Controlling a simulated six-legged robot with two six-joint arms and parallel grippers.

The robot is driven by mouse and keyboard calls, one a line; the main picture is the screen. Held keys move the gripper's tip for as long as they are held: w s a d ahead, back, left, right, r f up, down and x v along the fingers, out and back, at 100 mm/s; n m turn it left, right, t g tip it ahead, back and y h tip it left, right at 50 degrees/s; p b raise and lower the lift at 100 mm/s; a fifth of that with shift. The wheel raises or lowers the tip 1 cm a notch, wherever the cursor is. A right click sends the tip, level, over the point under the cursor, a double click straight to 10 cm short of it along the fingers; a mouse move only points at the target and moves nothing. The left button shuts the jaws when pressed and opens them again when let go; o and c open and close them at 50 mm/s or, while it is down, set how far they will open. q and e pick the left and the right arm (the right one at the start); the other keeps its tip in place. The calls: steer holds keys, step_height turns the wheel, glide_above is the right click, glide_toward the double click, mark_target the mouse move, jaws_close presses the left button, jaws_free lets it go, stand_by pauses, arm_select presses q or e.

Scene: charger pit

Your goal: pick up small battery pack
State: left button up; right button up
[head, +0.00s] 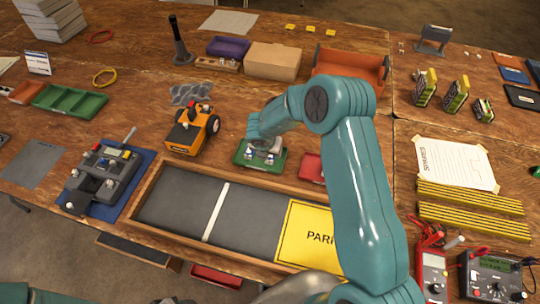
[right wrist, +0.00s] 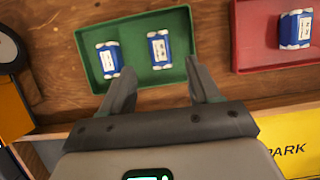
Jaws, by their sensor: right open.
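Two small blue-and-white battery packs, a left one (right wrist: 110,60) and a right one (right wrist: 159,49), stand apart in a green tray (right wrist: 136,25) in the right wrist view. A third blue-and-white pack (right wrist: 295,30) sits in a red tray (right wrist: 270,62) to the right. My right gripper (right wrist: 160,76) is open and empty, its fingertips over the near edge of the green tray, with the two packs beyond them. In the head view the green tray (head: 240,156) is partly hidden by my right gripper (head: 263,147). My left gripper is not in view.
A wood-framed pit with a grey floor (head: 170,205) and a yellow PARK panel (head: 300,236) lies in front of the trays. An orange wheeled vehicle (head: 190,130) stands close left. The red tray (head: 310,167) is partly behind my arm. A cardboard box (head: 272,61) stands farther back.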

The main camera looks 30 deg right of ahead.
mark_target(271, 156)
steer(key=shift+s+f, duration=0.1)
steer(key=shift+f, duration=0.2)
steer(key=x, duration=0.1)
steer(key=p+x, duration=0.1)
steer(key=x, duration=0.2)
steer(key=shift+w+d+f+p, duration=0.15)
steer(key=shift+w+d+p, duration=0.1)
steer(key=shift+w+p, duration=0.05)
steer(key=shift+f, duration=0.35)
steer(key=shift+d, duration=0.1)
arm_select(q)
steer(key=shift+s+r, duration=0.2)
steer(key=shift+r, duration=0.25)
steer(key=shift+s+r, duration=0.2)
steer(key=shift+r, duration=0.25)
arm_select(e)
steer(key=shift+f, duration=0.1)
